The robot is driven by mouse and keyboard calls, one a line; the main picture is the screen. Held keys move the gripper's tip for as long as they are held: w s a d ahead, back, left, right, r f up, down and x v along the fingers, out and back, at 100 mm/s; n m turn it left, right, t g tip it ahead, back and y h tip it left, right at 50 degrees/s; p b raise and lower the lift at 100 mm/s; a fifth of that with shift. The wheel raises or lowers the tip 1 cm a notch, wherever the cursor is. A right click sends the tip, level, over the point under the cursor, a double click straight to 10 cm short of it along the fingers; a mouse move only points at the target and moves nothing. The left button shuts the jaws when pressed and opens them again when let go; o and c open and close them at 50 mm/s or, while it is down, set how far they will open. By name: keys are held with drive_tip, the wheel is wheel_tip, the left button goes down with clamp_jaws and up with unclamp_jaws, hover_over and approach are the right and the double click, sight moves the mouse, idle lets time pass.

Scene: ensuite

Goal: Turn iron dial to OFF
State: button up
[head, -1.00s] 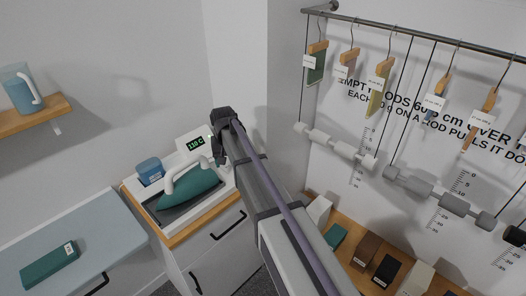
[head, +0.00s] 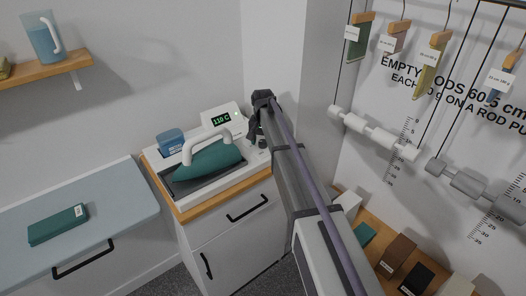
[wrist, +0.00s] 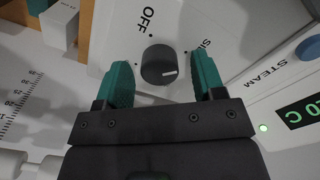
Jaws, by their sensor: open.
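The iron dial (wrist: 159,66) is a round black knob on a white panel in the wrist view. Its white mark points right, away from the word OFF (wrist: 147,19) at its upper left; a partly hidden label starting "SI" is at its upper right. My gripper (wrist: 162,72) is open, with teal fingers on either side of the dial in the picture and a gap on both sides. I cannot tell how deep the fingertips reach. In the head view my gripper (head: 259,112) is at the right end of the iron station (head: 229,178), which holds a teal iron (head: 208,162).
A display (head: 221,121) reads about 110 C. In the wrist view a blue STEAM button (wrist: 309,47) and a green light (wrist: 264,128) lie right. A wall with hanging rods (head: 375,131) and a shelf with blocks (head: 402,253) stand right of my arm.

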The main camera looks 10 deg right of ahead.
drive_tip(key=c, duration=0.9)
drive_tip(key=shift+n, duration=0.3)
drive_tip(key=n, duration=0.3)
drive_tip(key=shift+n, duration=0.4)
drive_tip(key=n, duration=0.4)
drive_tip(key=shift+n, duration=0.3)
drive_tip(key=n, duration=0.8)
drive_tip(key=shift+n, duration=0.6)
